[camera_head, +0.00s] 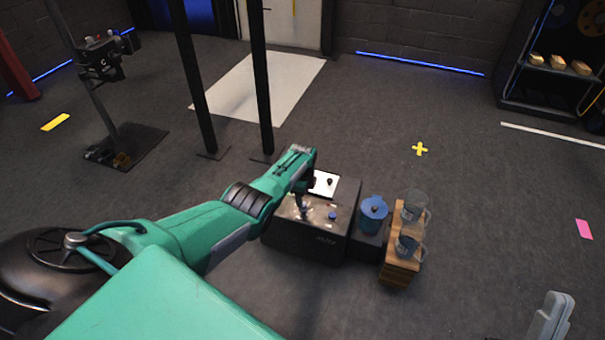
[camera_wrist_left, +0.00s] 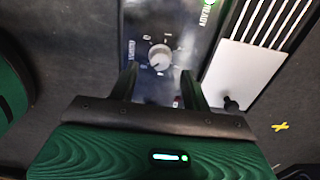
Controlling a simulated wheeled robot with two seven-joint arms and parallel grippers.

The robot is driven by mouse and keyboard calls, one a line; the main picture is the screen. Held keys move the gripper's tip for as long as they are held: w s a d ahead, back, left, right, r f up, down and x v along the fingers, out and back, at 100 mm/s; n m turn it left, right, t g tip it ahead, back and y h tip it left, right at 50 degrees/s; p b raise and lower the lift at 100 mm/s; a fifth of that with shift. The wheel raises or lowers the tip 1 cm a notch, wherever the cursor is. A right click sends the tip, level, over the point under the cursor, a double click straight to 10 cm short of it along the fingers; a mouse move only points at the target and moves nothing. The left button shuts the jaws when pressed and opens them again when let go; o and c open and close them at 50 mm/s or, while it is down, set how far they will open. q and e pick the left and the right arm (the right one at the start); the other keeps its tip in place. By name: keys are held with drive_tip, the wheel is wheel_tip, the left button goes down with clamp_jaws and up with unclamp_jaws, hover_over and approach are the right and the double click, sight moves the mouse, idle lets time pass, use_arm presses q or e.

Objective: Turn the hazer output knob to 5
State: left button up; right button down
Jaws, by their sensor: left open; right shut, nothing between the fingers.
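The hazer (camera_head: 300,241) is a dark box on the floor in the head view. In the left wrist view its dark panel (camera_wrist_left: 140,22) carries a round pale grey output knob (camera_wrist_left: 160,57) with small markings around it. The knob's setting is too small to read. My left gripper (camera_head: 304,203) is over the hazer's top. In the wrist view, the left gripper's fingers (camera_wrist_left: 160,88) are open, one on each side below the knob in the picture, with nothing between them. I cannot tell whether they touch the panel.
A blue lidded container (camera_head: 373,211) and a wooden crate (camera_head: 398,271) with clear jugs (camera_head: 413,205) stand right of the hazer. Dark posts (camera_head: 261,80) stand behind.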

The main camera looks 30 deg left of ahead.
use_arm(q)
wheel_tip(320, 180, up, 4)
drive_tip(key=shift+p, duration=1.2)
drive_tip(key=shift+r+p, duration=1.45)
drive_tip(key=shift+r, duration=1.5)
use_arm(e)
drive_tip(key=s+a+f+g, duration=0.1)
drive_tip(key=a+f+g, duration=0.1)
drive_tip(key=f+g, duration=0.5)
drive_tip(key=s+a+f+g+h, duration=0.1)
drive_tip(key=a+f+g, duration=0.2)
drive_tip(key=f+g, duration=0.4)
drive_tip(key=shift+a+f+n+g+h, duration=0.3)
drive_tip(key=shift+f+g, duration=0.1)
drive_tip(key=shift+f, duration=3.3)
